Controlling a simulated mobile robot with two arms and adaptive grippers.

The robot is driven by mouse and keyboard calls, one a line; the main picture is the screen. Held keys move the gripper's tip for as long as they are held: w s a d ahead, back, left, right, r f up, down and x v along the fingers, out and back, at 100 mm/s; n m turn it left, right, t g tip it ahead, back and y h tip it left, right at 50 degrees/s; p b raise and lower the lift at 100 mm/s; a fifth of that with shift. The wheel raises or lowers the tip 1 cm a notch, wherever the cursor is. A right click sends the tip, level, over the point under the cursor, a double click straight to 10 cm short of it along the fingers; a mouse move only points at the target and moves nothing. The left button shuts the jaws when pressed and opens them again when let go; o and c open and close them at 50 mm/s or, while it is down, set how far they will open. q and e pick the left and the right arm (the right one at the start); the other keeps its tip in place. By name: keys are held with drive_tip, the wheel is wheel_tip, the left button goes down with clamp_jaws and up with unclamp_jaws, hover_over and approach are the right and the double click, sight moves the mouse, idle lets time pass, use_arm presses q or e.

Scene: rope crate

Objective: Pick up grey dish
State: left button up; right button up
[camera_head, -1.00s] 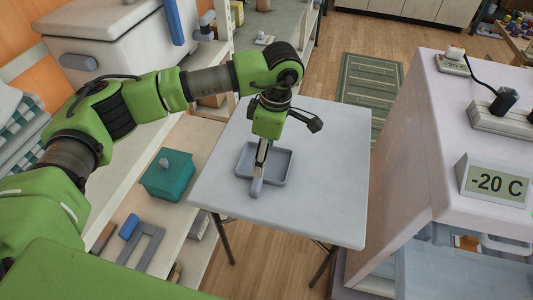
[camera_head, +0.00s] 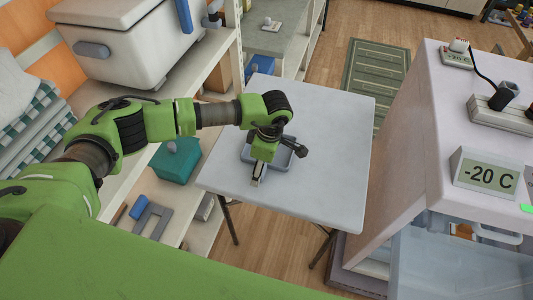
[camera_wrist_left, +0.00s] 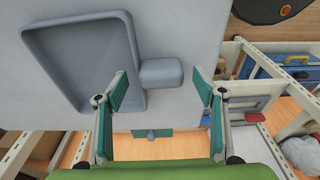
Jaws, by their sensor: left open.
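The grey dish (camera_head: 287,159) is a shallow square tray lying on the white folding table (camera_head: 330,140). In the left wrist view the dish (camera_wrist_left: 85,55) shows its inside empty, with a stubby rounded grey handle (camera_wrist_left: 160,73) on its right side. My left gripper (camera_head: 257,182) is above the dish's near edge, and hides part of the dish and most of the handle in the head view. In the left wrist view my left gripper (camera_wrist_left: 162,88) is open, its green-padded fingers on either side of the handle with gaps on both sides. My right gripper is not in view.
A white freezer (camera_head: 460,130) with a -20 C display (camera_head: 487,173) stands to the right, its clear drawer out. Shelving with a teal box (camera_head: 176,160) is left of the table. The table's right part is clear.

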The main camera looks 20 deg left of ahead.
use_arm(q)
drive_tip(key=shift+f, duration=0.35)
drive_tip(key=c, duration=1.4)
drive_tip(key=shift+c, duration=0.2)
drive_tip(key=shift+r, duration=0.15)
